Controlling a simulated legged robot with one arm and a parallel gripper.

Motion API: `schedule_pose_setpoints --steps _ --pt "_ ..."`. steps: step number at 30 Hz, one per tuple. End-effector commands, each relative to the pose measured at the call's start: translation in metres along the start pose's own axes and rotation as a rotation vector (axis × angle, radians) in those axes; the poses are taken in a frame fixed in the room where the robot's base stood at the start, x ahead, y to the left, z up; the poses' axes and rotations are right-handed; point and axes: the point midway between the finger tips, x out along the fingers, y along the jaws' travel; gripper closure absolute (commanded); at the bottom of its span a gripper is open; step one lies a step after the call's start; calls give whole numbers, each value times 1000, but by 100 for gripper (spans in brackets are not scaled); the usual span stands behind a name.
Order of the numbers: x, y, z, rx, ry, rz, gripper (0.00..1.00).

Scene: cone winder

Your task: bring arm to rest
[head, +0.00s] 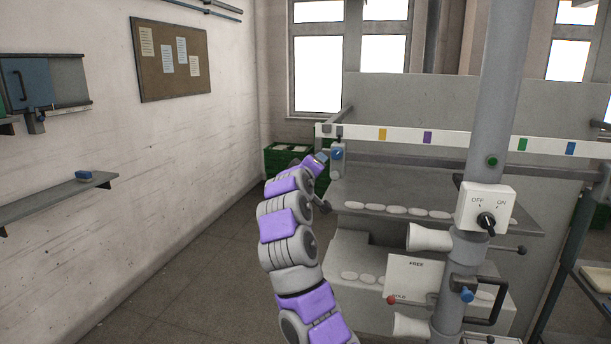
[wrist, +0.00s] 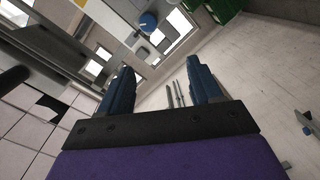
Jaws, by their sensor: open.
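My arm, grey with purple panels, rises from the bottom middle of the head view and reaches up in front of the cone winder (head: 440,100). I cannot tell the gap in depth. In the wrist view my gripper (wrist: 160,64) shows two dark blue fingers spread apart, with nothing between them. A blue knob (wrist: 148,20) shows beyond the fingers, apart from them.
A post with an OFF/ON switch box (head: 486,208) stands at right, with white cones (head: 428,237) beside it. Green crates (head: 284,158) stand behind my gripper. A wall shelf (head: 50,200) is at left. The floor (head: 170,270) between wall and arm is clear.

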Motion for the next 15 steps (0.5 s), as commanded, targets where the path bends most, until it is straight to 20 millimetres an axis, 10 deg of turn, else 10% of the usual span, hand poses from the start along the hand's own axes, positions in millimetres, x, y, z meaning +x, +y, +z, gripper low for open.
schedule_pose_setpoints --steps 7,15 --pt "1 -20 -28 -191 -62 -23 36" --pt "7 -15 0 -311 -224 -62 36"
